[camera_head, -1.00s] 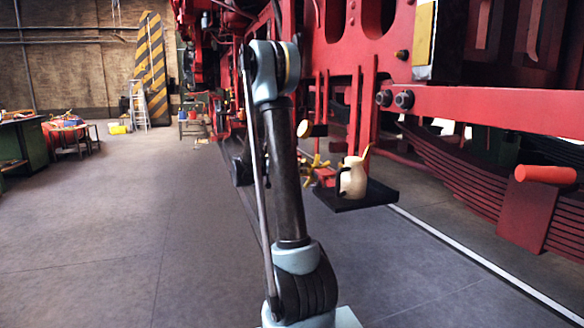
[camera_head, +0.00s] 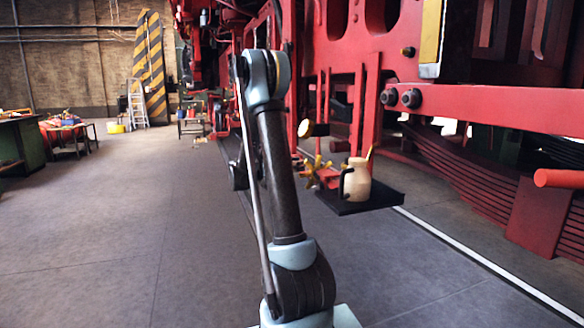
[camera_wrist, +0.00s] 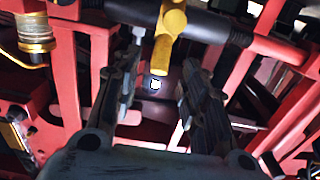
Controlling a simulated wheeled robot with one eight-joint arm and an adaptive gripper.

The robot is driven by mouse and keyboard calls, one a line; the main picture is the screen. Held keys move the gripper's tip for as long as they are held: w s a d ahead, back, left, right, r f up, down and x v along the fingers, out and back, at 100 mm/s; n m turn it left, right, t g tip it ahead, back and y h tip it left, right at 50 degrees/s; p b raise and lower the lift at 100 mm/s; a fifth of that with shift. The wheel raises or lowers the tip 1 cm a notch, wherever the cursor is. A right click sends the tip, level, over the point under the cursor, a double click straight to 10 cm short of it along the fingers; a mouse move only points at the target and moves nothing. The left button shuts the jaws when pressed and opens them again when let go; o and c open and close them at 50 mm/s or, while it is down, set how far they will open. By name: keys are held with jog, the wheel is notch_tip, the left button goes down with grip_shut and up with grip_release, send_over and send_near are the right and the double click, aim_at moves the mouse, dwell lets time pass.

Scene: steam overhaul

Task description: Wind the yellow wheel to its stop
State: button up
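The yellow wheel (camera_head: 318,172), with stubby yellow spokes, sits low beside the red frame, left of the cream jug in the head view. In the wrist view a yellow bar (camera_wrist: 168,45) with a rounded top hangs between my fingers; it looks like part of the wheel, but I cannot tell for sure. My gripper (camera_wrist: 163,62) is open, with a dark finger on each side of the bar. I cannot tell whether either finger touches it.
A cream jug (camera_head: 357,180) stands on a black shelf (camera_head: 385,199) right of the wheel. Red bars (camera_wrist: 70,85) and a dark cylinder (camera_wrist: 205,25) crowd the gripper. The floor at left (camera_head: 110,235) is clear.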

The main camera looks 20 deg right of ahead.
aim_at(306, 164)
jog(key=shift+w+d, duration=0.15)
jog(key=shift+d, duration=2.65)
grip_shut()
jog(key=shift+w, duration=0.1)
jog(key=shift+a+f, duration=0.1)
jog(key=shift+a, duration=0.05)
jog(key=shift+a+f, duration=0.5)
jog(key=shift+f, duration=0.4)
jog(key=shift+a+f, duration=0.45)
jog(key=shift+f, duration=0.4)
